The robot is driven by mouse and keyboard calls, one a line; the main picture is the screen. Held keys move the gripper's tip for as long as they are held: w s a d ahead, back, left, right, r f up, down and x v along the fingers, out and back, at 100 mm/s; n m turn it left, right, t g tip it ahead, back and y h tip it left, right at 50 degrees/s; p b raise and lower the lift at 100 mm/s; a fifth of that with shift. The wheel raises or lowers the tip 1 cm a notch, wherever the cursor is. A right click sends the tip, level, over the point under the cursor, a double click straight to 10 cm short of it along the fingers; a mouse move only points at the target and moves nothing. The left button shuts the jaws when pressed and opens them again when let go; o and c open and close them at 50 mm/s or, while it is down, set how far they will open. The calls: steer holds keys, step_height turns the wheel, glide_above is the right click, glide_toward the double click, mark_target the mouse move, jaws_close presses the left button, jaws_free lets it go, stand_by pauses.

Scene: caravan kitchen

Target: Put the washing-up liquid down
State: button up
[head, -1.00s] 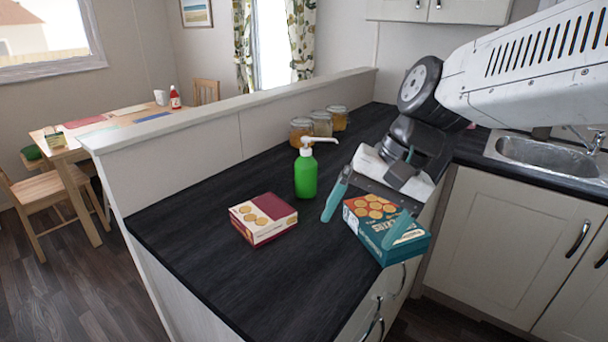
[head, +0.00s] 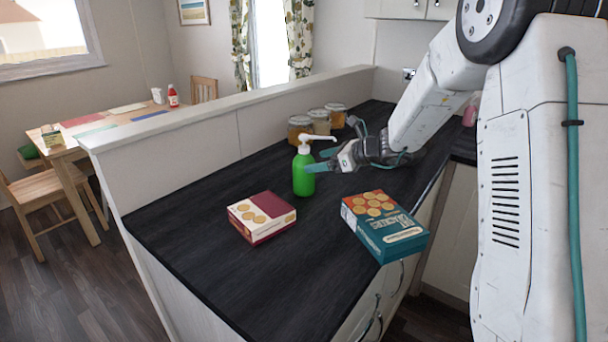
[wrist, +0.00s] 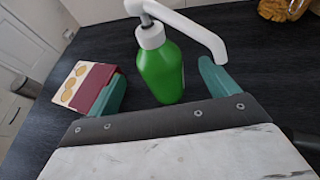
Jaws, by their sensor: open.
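The washing-up liquid is a green bottle (head: 304,174) with a white pump top, standing upright on the dark worktop (head: 210,230). It also shows in the wrist view (wrist: 162,72), its spout pointing right. My gripper (head: 314,168) is open, with its teal fingers at the bottle's right side in the head view. In the wrist view the bottle stands between the two spread fingers (wrist: 160,90), a little beyond or level with their tips. I cannot tell whether a finger touches it.
A cream and maroon biscuit box (head: 262,217) lies in front of the bottle. A teal biscuit box (head: 384,225) lies at the worktop's right edge. Several lidded jars (head: 318,122) stand behind, by the low partition wall (head: 215,135). The front left worktop is clear.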

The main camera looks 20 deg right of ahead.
mark_target(301, 152)
steer(key=x, duration=0.7)
steer(key=shift+w+a+f, duration=0.15)
steer(key=shift+a, duration=0.05)
steer(key=c, duration=1.5)
steer(key=shift+r, duration=0.2)
steer(key=shift+r, duration=0.7)
step_height(301, 152, up, 2)
steer(key=shift+d+r, duration=0.1)
steer(key=s+d, duration=0.2)
steer(key=s, duration=0.2)
steer(key=s+d, duration=0.2)
steer(key=s, duration=0.3)
steer(key=s+d+r, duration=0.1)
steer(key=s+d, duration=0.1)
steer(key=s, duration=0.3)
steer(key=shift+s+d, duration=0.25)
steer(key=shift+d, duration=0.05)
